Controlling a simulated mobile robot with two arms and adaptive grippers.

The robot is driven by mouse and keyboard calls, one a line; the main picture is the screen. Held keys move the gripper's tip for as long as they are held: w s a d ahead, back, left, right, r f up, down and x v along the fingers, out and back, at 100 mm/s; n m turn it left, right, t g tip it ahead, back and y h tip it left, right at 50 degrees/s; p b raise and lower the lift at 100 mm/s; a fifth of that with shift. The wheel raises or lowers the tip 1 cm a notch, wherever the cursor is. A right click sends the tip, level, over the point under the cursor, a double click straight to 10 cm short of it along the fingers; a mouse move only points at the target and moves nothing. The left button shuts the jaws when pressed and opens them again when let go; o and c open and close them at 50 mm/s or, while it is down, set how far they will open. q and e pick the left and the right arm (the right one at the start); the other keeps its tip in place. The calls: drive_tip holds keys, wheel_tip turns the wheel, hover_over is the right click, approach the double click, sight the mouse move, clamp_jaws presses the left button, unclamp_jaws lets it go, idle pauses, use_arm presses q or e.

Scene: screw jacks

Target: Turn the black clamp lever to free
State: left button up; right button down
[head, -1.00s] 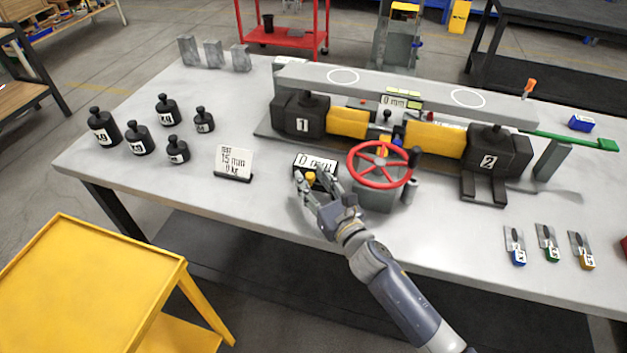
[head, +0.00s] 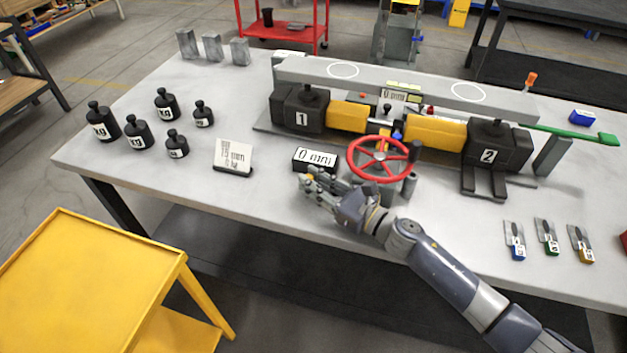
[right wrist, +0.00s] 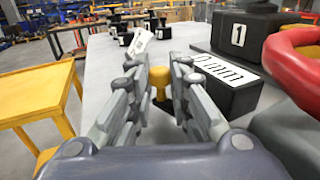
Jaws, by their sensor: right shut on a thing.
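My right gripper (head: 308,185) is at the table's front side, just in front of the "0 mm" display (head: 315,159). In the right wrist view its fingers (right wrist: 160,95) close around a small yellow knob (right wrist: 160,76), which they largely hide in the head view. A small black-tipped lever (head: 388,108) stands behind the red handwheel (head: 380,158), between the two yellow blocks. I cannot tell for sure which is the clamp lever. My right gripper is apart from both. My left gripper is not in view.
Black jack bodies "1" (head: 301,118) and "2" (head: 489,156) stand under a long grey beam (head: 400,84). Black weights (head: 137,135) and a card (head: 234,155) are left. Tagged tools (head: 545,240) lie right. A yellow cart (head: 90,280) stands front left.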

drive_tip(key=shift+r, duration=0.1)
drive_tip(key=c, duration=1.5)
unclamp_jaws()
drive_tip(key=shift+o, duration=0.2)
drive_tip(key=shift+s+d, duration=0.15)
drive_tip(key=shift+d, duration=0.05)
drive_tip(key=v, duration=1.1)
drive_tip(key=shift+s+d, duration=0.15)
drive_tip(key=shift+d, duration=0.1)
